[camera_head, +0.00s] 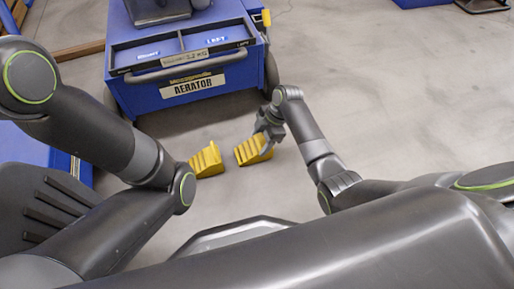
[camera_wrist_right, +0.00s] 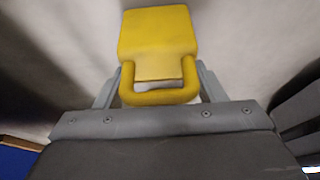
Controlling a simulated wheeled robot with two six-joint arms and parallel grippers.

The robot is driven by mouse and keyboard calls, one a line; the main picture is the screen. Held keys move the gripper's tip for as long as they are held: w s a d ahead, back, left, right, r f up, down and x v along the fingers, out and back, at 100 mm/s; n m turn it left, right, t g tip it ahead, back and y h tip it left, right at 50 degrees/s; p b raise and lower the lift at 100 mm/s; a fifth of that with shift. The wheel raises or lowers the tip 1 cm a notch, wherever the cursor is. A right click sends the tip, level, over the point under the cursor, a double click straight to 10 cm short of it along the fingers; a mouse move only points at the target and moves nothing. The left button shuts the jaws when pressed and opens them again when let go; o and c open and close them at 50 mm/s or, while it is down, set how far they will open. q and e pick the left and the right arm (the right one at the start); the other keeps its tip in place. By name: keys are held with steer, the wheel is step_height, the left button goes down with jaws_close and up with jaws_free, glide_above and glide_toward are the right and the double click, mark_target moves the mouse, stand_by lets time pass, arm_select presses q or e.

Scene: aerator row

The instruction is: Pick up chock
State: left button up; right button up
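Two yellow ridged wedge chocks lie on the floor in front of the blue aerator cart, a left chock (camera_head: 207,161) and a right chock (camera_head: 252,151). My right gripper (camera_head: 268,133) is down at the right chock, on its right side. In the right wrist view the chock (camera_wrist_right: 158,32) is centred, with its loop handle (camera_wrist_right: 160,97) between the two fingers of my right gripper (camera_wrist_right: 160,85). I see no clear gap between fingers and handle, but cannot tell whether they press on it. My left gripper is out of view.
The blue aerator cart (camera_head: 192,92) with a grey handle and open top trays stands just beyond the chocks. A blue object (camera_head: 30,145) stands at the left edge. The grey floor (camera_head: 400,75) to the right is clear.

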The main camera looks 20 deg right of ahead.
steer(key=c, duration=0.8)
